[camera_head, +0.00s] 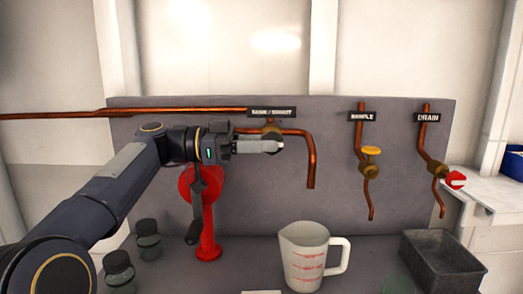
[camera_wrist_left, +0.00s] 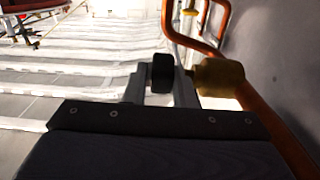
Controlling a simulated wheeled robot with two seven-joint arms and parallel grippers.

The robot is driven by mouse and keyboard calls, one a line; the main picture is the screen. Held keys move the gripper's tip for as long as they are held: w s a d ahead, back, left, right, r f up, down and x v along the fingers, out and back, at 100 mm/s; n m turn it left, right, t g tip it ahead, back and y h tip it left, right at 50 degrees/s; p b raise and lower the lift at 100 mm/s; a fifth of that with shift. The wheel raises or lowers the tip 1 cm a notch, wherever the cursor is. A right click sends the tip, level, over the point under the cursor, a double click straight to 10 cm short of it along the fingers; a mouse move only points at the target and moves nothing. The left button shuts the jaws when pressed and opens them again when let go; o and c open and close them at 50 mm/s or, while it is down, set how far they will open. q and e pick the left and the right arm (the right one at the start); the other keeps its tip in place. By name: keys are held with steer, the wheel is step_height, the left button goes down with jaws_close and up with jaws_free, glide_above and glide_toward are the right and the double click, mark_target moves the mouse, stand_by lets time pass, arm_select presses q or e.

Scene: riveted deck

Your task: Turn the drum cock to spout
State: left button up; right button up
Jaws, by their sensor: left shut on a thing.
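The drum cock is a brass valve body (camera_head: 272,131) on the copper pipe under a black label plate (camera_head: 271,112), whose small lettering is blurred. In the left wrist view the brass body (camera_wrist_left: 220,76) lies just right of the fingers. My left gripper (camera_head: 272,146) reaches in from the left, in front of the cock. In the wrist view its fingers (camera_wrist_left: 162,88) are shut on a dark round handle (camera_wrist_left: 162,70) beside the brass body. The head view hides this handle behind the fingers. The copper spout (camera_head: 311,165) bends down to the right. My right gripper is out of view.
A measuring jug (camera_head: 303,258) stands below the spout. A red hand pump (camera_head: 208,225) and two jars (camera_head: 147,240) stand left. Sample cock (camera_head: 370,168), drain cock (camera_head: 437,170) and a dark tray (camera_head: 440,265) are right. The grey panel (camera_head: 250,200) stands close behind.

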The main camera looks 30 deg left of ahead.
arm_select(q)
steer(key=o, duration=1)
steer(key=v, duration=0.7)
steer(key=shift+s+a, duration=0.15)
steer(key=shift+a, duration=0.25)
